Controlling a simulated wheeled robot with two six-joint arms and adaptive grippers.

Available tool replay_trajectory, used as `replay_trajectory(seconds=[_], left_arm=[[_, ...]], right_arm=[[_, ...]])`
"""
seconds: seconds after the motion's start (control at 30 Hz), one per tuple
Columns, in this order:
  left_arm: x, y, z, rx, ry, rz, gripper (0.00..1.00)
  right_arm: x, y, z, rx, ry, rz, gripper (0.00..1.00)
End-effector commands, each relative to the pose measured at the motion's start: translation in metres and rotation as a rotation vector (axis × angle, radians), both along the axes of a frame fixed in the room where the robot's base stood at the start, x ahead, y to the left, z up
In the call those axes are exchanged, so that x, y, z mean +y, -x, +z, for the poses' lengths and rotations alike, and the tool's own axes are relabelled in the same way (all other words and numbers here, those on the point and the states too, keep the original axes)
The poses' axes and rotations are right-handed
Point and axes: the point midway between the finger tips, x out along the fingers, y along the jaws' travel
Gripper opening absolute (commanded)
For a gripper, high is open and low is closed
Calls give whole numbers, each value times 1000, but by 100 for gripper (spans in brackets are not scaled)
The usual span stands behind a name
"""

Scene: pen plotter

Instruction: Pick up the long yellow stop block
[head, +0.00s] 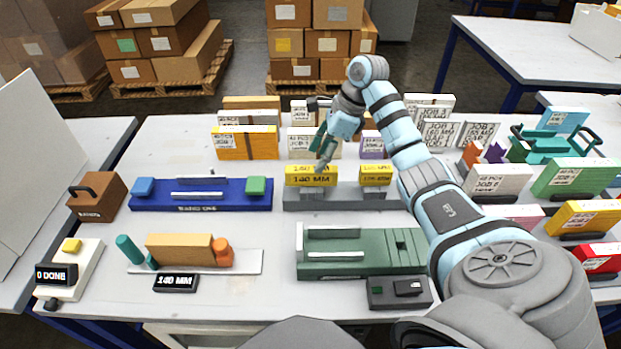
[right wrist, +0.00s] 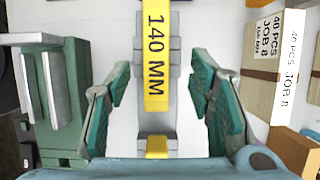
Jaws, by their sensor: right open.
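The long yellow stop block (head: 311,169), marked 140 MM, sits at the left of a grey holder (head: 338,200) in the head view. A shorter yellow block (head: 376,172) sits at the holder's right end. My right gripper (head: 323,150) is above and close to the long block. In the right wrist view my right gripper (right wrist: 158,85) is open, its teal fingers on either side of the long yellow block (right wrist: 156,55) with gaps to both. The shorter yellow block (right wrist: 156,147) shows nearer the wrist. My left gripper is not in view.
Boxes marked with job labels (head: 248,142) stand behind the holder. A blue fixture (head: 200,202) is at left and a green fixture (head: 350,268) in front, also seen in the right wrist view (right wrist: 60,110). Bare table (head: 235,290) lies between fixtures.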

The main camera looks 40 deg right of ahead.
Motion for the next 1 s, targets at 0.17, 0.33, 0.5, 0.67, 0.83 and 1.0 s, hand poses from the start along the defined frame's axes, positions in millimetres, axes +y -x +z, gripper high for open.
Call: replay_trajectory(seconds=[0.17,0.33,0.5,0.67,0.83,1.0], left_arm=[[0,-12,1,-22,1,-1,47],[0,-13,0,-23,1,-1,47],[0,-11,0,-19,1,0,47],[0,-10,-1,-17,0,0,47],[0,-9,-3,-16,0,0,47],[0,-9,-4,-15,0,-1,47]], right_arm=[[16,-5,-28,2,-4,4,48],[22,-11,-47,-1,-3,4,48],[22,-11,-46,-2,-3,4,48],[22,-12,-47,-2,-3,4,48],[22,-12,-49,-2,-3,4,48],[22,-12,-51,-2,-3,4,48]])
